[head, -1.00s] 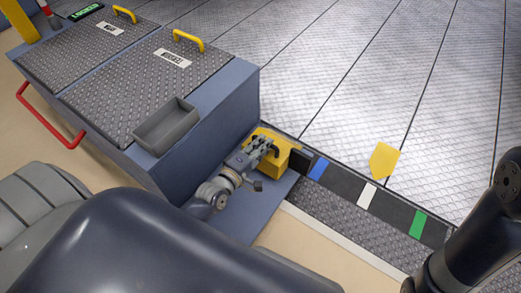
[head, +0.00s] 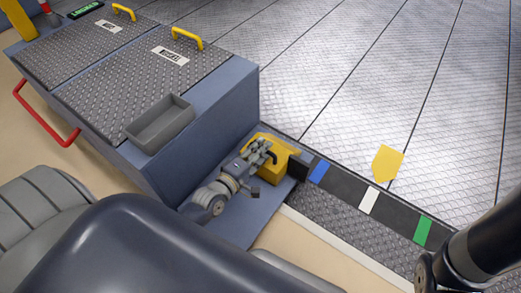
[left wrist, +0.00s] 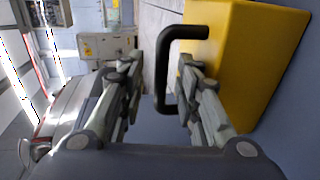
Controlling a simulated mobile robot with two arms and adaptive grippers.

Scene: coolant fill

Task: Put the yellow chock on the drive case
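The yellow chock (head: 282,167) sits on the low blue-grey ledge beside the large case, at the end of the dark strip. It has a black handle. My left gripper (head: 263,150) is right at the chock, partly covering it in the head view. In the left wrist view the chock (left wrist: 245,60) fills the upper right. Its black handle (left wrist: 163,70) reaches between my spread fingers, which have a visible gap. I cannot tell whether a finger touches the handle. The blue-grey case (head: 215,100) with two tread-plate lids stands at the left; its labels are too small to read surely. My right gripper is outside the view.
A grey open tray (head: 160,123) sits on the case top. The lids have yellow handles (head: 187,38), and a red rail (head: 45,112) is on the case's left side. A dark strip with blue, white and green marks runs right. A yellow marker (head: 387,162) lies on the open metal floor.

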